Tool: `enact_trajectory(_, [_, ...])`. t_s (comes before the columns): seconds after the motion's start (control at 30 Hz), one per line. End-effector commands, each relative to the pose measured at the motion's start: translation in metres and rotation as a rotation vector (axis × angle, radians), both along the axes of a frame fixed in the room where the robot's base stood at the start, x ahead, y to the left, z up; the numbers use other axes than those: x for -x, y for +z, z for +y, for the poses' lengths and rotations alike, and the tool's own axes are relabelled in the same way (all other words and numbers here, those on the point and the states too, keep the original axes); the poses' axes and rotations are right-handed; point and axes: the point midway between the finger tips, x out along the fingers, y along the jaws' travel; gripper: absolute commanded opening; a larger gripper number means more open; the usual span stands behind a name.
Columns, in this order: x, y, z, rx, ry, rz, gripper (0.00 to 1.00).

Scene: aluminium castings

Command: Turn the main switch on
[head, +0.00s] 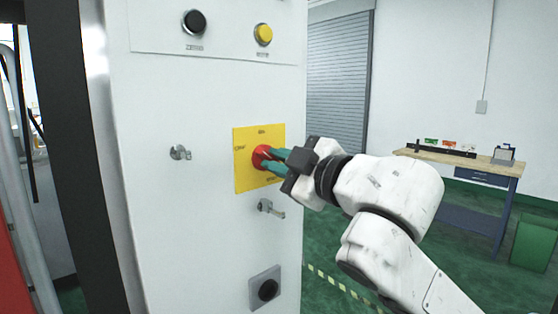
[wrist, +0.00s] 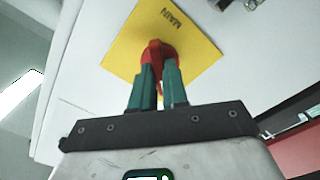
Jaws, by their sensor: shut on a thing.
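The main switch is a red rotary knob (head: 262,155) on a yellow plate (head: 244,177) on the front of a white cabinet. In the wrist view the red knob (wrist: 157,50) sits in front of the yellow plate (wrist: 198,47), which bears the word MAIN. My gripper (head: 268,160) reaches the knob from the right, with its green fingers on either side of it. In the wrist view my gripper (wrist: 158,75) is shut on the knob. The fingers hide part of the knob and some of the plate's lettering.
A black button (head: 194,22) and a yellow button (head: 263,34) are above on the cabinet (head: 205,235). Metal key-like fittings (head: 180,153) (head: 270,208) stick out near the plate. A black round knob (head: 268,290) is below. A workbench (head: 460,162) stands far right.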

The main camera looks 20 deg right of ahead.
Motion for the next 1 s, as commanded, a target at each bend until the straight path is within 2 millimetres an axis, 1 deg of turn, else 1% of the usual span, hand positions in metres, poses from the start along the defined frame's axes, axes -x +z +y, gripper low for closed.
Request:
enact_trajectory(0.6, [-0.0004, 0.0004, 0.0017, -0.539, 0.003, 0.184, 0.0])
enact_trajectory(0.8, [-0.0004, 0.0001, 0.0013, -0.68, 0.001, 0.23, 0.0])
enact_trajectory(1.0, [-0.0005, -0.0007, 0.0005, -0.778, -0.001, 0.261, 0.0])
